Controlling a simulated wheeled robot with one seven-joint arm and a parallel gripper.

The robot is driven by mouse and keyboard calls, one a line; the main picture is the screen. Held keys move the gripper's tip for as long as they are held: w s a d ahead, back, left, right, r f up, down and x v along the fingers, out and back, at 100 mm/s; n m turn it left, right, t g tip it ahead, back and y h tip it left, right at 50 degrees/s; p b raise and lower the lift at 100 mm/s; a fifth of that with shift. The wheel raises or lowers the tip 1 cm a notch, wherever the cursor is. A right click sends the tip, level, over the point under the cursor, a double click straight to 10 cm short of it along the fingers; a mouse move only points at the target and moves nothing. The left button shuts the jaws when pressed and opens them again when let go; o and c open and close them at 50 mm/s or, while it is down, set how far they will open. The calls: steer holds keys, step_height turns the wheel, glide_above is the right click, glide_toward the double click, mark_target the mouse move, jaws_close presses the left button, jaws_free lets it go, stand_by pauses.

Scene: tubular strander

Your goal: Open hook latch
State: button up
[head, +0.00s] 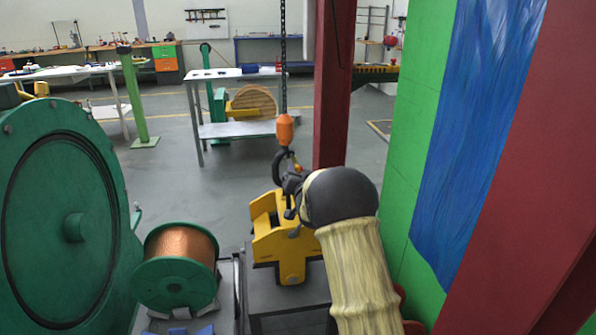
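A dark crane hook (279,168) hangs below an orange hook block (285,130) on a chain (283,60). A small orange-red spot shows at the hook's right side, but the latch itself is too small to make out. The hook hangs just above a yellow lifting device (268,243). My gripper (291,196) is dark and small, at the hook's lower right, close to it. I cannot tell whether it touches the hook or the latch. My arm's dark joint and cream sleeve hide part of the area to the right. The fingers are too small to read.
A copper wire spool (181,245) with green flanges stands left of the yellow device, beside a large green wheel (62,225). A dark red post (332,90) and green panel (415,130) stand close on the right. A grey table (238,130) stands behind.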

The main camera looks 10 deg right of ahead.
steer(key=shift+w, duration=0.55)
steer(key=shift+w+a, duration=0.1)
steer(key=shift+w, duration=0.15)
